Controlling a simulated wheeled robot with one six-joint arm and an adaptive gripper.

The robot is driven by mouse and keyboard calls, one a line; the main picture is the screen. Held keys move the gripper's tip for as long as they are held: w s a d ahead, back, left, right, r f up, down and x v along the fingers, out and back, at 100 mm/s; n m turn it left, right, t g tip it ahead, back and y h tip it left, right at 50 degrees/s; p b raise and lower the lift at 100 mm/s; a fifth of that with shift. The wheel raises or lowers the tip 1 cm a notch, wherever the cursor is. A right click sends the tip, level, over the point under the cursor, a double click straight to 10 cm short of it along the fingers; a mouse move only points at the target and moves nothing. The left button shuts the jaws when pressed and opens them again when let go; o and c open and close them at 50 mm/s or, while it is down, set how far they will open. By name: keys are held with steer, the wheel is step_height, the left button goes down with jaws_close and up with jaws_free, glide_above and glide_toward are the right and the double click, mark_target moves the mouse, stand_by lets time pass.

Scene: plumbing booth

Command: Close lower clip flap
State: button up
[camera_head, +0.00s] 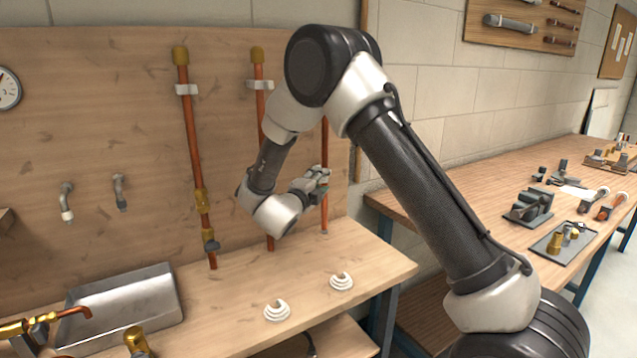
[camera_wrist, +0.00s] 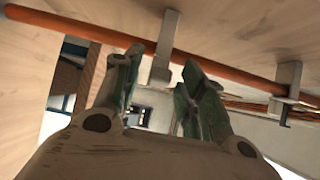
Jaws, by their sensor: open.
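My gripper (camera_head: 320,183) is at the right-hand copper pipe (camera_head: 325,150) on the wooden board in the head view. In the wrist view, the two green-grey fingers of my gripper (camera_wrist: 162,68) are spread apart with nothing held between them. The copper pipe (camera_wrist: 225,69) runs across just beyond the fingertips. A pale grey clip (camera_wrist: 166,47) on the pipe shows in the gap between the fingers. A second clip (camera_wrist: 286,84) sits farther right along the pipe, with a dark part at its end. The pictures do not clearly show the flap's angle.
Two other copper pipes (camera_head: 192,130) (camera_head: 259,80) are clipped to the board on the left. Below are a metal tray (camera_head: 125,300) and two white coils (camera_head: 277,311) (camera_head: 341,281) on the bench. A side bench (camera_head: 480,190) with fittings stands on the right.

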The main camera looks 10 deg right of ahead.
jaws_close()
steer(key=shift+d, duration=0.15)
steer(key=n+t+y, duration=0.1)
steer(key=d+n+t+y, duration=0.1)
steer(key=y, duration=0.1)
steer(key=n+y, duration=0.1)
steer(key=y, duration=0.1)
steer(key=shift+s+d+f+n+t, duration=0.1)
steer(key=shift+s+d+n+t, duration=0.2)
steer(key=shift+n+t, duration=0.1)
steer(key=shift+w+d+n+g+y, duration=0.45)
steer(key=shift+d+n+g+y, duration=0.55)
steer(key=shift+n+y, duration=1.95)
steer(key=shift+w+d+n+g+y, duration=0.6)
steer(key=shift+n+g+y, duration=1)
steer(key=shift+y, duration=2.3)
steer(key=shift+w+d+n+g+y, duration=0.35)
steer(key=shift+d+n+g+y, duration=0.55)
steer(key=shift+n+y, duration=2.2)
steer(key=shift+m+y, duration=0.25)
steer(key=shift+y, duration=0.2)
